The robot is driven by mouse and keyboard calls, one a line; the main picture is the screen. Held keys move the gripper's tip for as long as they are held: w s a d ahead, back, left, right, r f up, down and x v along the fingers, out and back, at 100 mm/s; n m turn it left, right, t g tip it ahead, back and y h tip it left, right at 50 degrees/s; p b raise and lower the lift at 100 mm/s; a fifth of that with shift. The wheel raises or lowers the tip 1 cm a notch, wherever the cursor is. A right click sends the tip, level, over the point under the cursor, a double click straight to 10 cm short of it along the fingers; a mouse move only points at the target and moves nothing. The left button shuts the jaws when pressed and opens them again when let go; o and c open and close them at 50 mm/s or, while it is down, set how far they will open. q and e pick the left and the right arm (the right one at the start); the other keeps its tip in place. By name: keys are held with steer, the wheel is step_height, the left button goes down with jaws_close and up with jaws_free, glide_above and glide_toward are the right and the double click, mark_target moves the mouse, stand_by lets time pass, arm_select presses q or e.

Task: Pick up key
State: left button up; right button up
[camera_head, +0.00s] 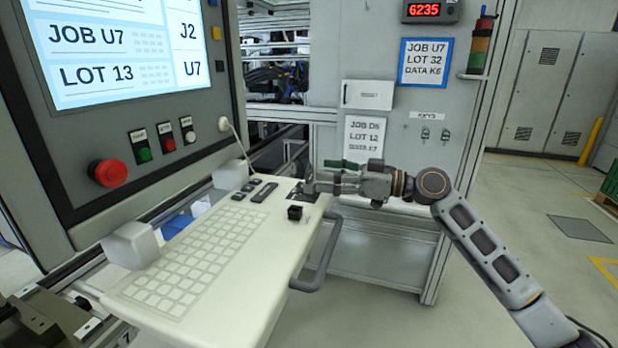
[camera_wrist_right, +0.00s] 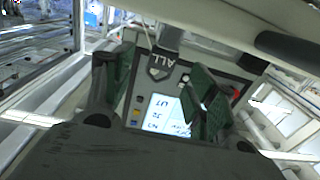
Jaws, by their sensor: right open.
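My right gripper (camera_head: 312,180) reaches in from the right, low over the far right corner of the console shelf (camera_head: 270,300). Its fingers point left, at a small dark plate (camera_head: 302,194). In the right wrist view its two green-padded fingers (camera_wrist_right: 160,92) stand apart, with no object clearly held between them. My left gripper is not clearly visible.
The shelf carries a keyboard (camera_head: 195,255) and a small black block (camera_head: 295,212). A handle (camera_head: 318,270) curves along its right side. The screen panel with a red stop button (camera_head: 110,173) stands left. The cabinet (camera_head: 385,40) rises behind. Open floor lies right.

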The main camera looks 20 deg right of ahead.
mark_target(311, 173)
steer(key=shift+w+a, duration=0.1)
steer(key=shift+a, duration=0.1)
steer(key=shift+w+a+r+p, duration=0.1)
steer(key=shift+w+a+p, duration=0.1)
steer(key=shift+p, duration=0.1)
steer(key=shift+w+a+p, duration=0.25)
steer(key=shift+a+p, duration=0.1)
steer(key=shift+a, duration=0.2)
steer(key=shift+w+a+r, duration=0.1)
steer(key=shift+w+a, duration=0.2)
steer(key=shift+a, duration=0.25)
steer(key=shift+w+a+p, duration=0.35)
steer(key=shift+a+p, duration=0.15)
steer(key=shift+a, duration=0.05)
steer(key=shift+w+a, duration=0.15)
steer(key=shift+a, duration=0.05)
steer(key=c, duration=1.1)
arm_select(q)
steer(key=shift+s+d+r, duration=0.1)
steer(key=shift+d+r, duration=0.75)
steer(key=shift+r, duration=0.3)
